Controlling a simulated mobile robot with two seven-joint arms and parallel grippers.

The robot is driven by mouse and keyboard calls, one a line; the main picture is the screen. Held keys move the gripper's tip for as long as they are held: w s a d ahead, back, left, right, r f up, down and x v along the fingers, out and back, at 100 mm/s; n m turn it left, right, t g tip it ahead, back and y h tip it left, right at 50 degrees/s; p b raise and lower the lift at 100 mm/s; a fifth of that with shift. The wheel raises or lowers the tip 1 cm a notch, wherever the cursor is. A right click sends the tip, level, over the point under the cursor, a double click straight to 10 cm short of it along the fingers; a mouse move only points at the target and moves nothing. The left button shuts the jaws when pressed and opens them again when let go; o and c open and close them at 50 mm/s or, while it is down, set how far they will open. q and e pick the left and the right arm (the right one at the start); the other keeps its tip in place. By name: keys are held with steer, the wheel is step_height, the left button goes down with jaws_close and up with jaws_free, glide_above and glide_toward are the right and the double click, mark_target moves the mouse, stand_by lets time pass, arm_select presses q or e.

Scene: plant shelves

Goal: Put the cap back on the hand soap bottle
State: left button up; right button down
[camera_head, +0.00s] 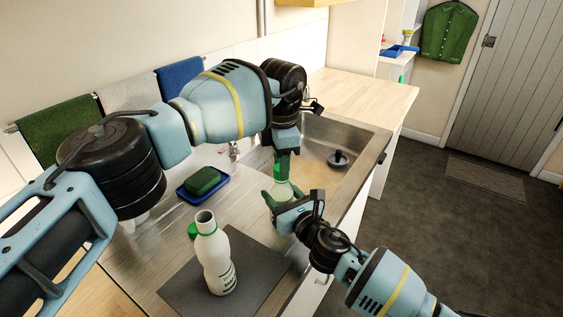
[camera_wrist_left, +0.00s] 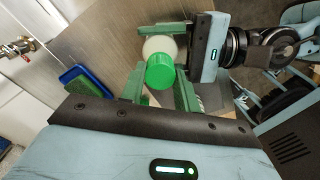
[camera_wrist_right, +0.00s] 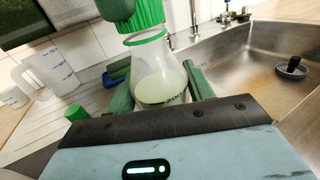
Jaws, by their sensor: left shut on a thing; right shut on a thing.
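A translucent bottle (camera_wrist_right: 163,82) with pale liquid and a green neck ring is upright between the fingers of my right gripper (camera_head: 277,197), which is shut on it, above the counter by the sink. My left gripper (camera_head: 285,163) is above it, shut on a ribbed green cap (camera_wrist_right: 141,16). The cap also shows between the left fingers in the left wrist view (camera_wrist_left: 160,71). In the right wrist view the cap is at the bottle's mouth, just above the neck ring; I cannot tell whether it is seated. The left fingers partly hide the cap in the head view.
An open white bottle (camera_head: 214,258) stands on a dark mat (camera_head: 262,262), with another green cap (camera_head: 192,230) beside it. A green sponge (camera_head: 202,181) lies on a blue tray (camera_head: 186,195). The sink (camera_head: 325,170) holds a dark plug (camera_head: 338,158). Measuring jugs (camera_wrist_right: 50,74) stand at the left.

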arm_select(q)
steer(key=m, duration=1.2)
steer(key=shift+m, duration=0.4)
steer(key=m, duration=1.5)
steer(key=shift+m, duration=0.3)
steer(key=o, duration=0.9)
